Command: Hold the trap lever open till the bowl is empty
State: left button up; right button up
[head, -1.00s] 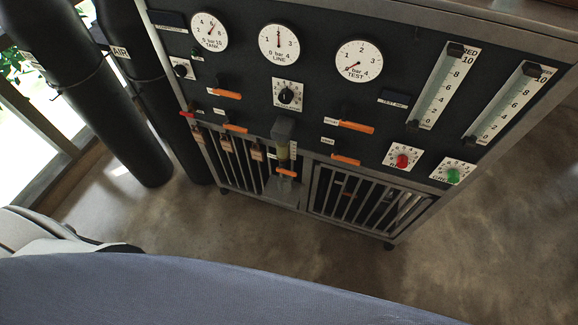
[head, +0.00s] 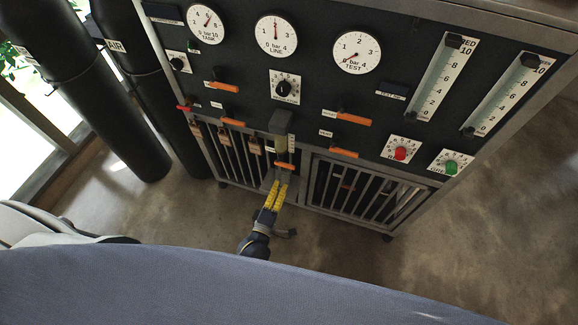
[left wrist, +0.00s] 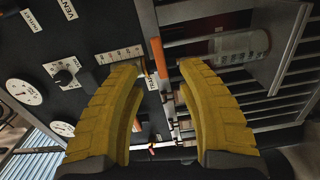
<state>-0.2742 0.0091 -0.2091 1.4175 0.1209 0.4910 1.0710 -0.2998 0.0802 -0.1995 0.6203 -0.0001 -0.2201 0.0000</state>
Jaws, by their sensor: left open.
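The trap bowl (head: 281,146) hangs under a grey head on the front of the dark panel. It looks yellowish; its liquid level is too small to read. The orange trap lever (head: 284,165) sits just below the bowl. My left gripper (head: 279,184) has yellow fingers and points up at the lever from below. In the left wrist view the fingers (left wrist: 157,66) are spread, with an orange lever (left wrist: 158,57) showing between their tips. I cannot tell whether they touch it. My right gripper is out of view.
A barred grille (head: 360,188) lies right of the trap. Black cylinders (head: 120,90) stand at left. A labelled clear cylinder (left wrist: 240,46) shows in the wrist view. The floor in front is open.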

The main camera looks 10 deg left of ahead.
aim_at(288, 168)
pick_arm(q)
jog(key=shift+n, duration=0.6)
jog(key=shift+w+d+r, duration=0.1)
jog(key=shift+w+d, duration=0.1)
jog(key=shift+w, duration=2.3)
jog(key=shift+w+d, duration=0.15)
jog(key=shift+w, duration=2.3)
grip_shut()
